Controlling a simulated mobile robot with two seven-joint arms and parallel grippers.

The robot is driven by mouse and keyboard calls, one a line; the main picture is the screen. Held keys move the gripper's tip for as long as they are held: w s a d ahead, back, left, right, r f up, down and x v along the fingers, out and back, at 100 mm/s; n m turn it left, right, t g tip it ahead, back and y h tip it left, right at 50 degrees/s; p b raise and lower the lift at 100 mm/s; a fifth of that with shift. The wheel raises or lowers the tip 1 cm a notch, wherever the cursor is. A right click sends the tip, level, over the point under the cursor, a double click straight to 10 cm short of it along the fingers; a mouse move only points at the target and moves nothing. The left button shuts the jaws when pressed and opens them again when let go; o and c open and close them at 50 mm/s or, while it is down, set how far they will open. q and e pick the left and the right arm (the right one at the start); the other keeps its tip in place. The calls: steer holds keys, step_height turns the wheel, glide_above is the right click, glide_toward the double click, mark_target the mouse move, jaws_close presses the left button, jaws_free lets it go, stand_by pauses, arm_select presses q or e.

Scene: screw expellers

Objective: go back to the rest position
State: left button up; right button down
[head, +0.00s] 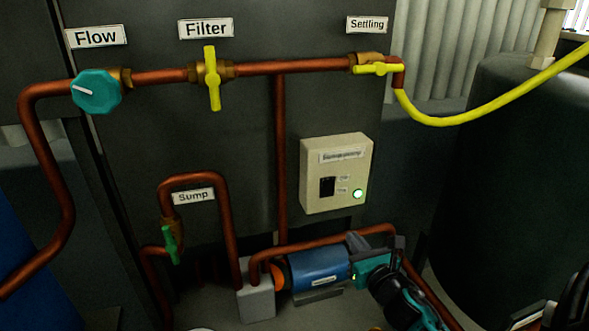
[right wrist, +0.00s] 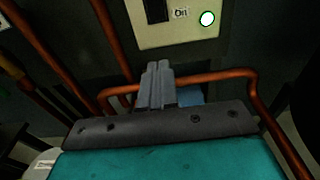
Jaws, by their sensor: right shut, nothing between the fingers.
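My right gripper (head: 355,240) reaches in from the lower right in the head view, its teal wrist beside the right end of a blue pump (head: 318,268). In the right wrist view its grey fingers (right wrist: 157,82) are together and hold nothing. They point toward the panel below the control box (right wrist: 175,22). A copper pipe and part of the blue pump show behind the fingers; I cannot tell the exact gap. My left gripper is not in view.
The beige control box (head: 336,173) has a dark switch and a lit green lamp. Copper pipes carry a teal flow knob (head: 96,92), yellow filter valve (head: 212,78), yellow settling valve (head: 376,69) and green sump valve (head: 171,244). A yellow hose (head: 440,121) runs right above a dark tank (head: 510,190).

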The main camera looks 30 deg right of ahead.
steer(key=s+a+f+m+g+y, duration=0.1)
steer(key=s+a+f+m+y, duration=0.1)
steer(key=a+m, duration=0.6)
steer(key=s+a+f+m+g+y, duration=0.2)
steer(key=s+a+f+m, duration=0.3)
steer(key=a+m, duration=0.3)
steer(key=s+a+f+m+g+y+p, duration=0.1)
steer(key=s+a+f+m+g+y, duration=0.1)
steer(key=a+m, duration=0.6)
step_height(320, 180, down, 3)
steer(key=s+m+y, duration=0.1)
steer(key=s+m, duration=0.1)
steer(key=m, duration=0.4)
steer(key=shift+a, duration=0.35)
steer(key=shift+d+r, duration=0.1)
